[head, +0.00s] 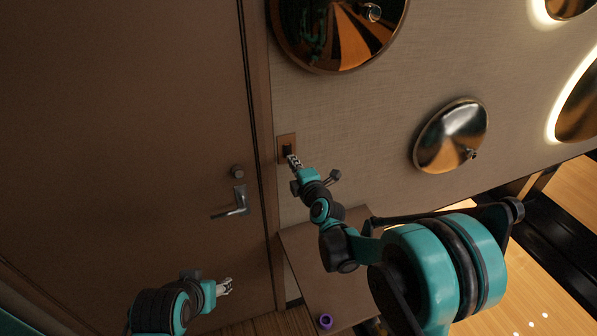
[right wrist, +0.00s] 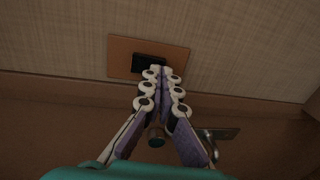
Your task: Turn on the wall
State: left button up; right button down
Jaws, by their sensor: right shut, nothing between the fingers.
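A brown switch plate (head: 281,152) with a black switch (head: 287,149) is on the wall beside the door frame. In the right wrist view the plate (right wrist: 120,58) and black switch (right wrist: 147,62) are right ahead of the fingertips. My right gripper (head: 291,158) is shut and empty, its tips at the lower edge of the switch; it also shows in the right wrist view (right wrist: 162,72). The tips cover part of the switch, and I cannot tell whether they touch it. My left gripper (head: 229,286) is low in front of the door, away from the switch; its jaw state is unclear.
The brown door (head: 130,130) with a lever handle (head: 238,204) fills the left. Round metallic discs (head: 452,135) hang on the wall; those at far right have glowing rims. A brown surface (head: 320,270) with a purple ring (head: 325,321) lies below my right arm.

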jog(key=shift+w+a, duration=0.2)
jog(key=shift+w, duration=0.3)
jog(key=shift+f, duration=0.1)
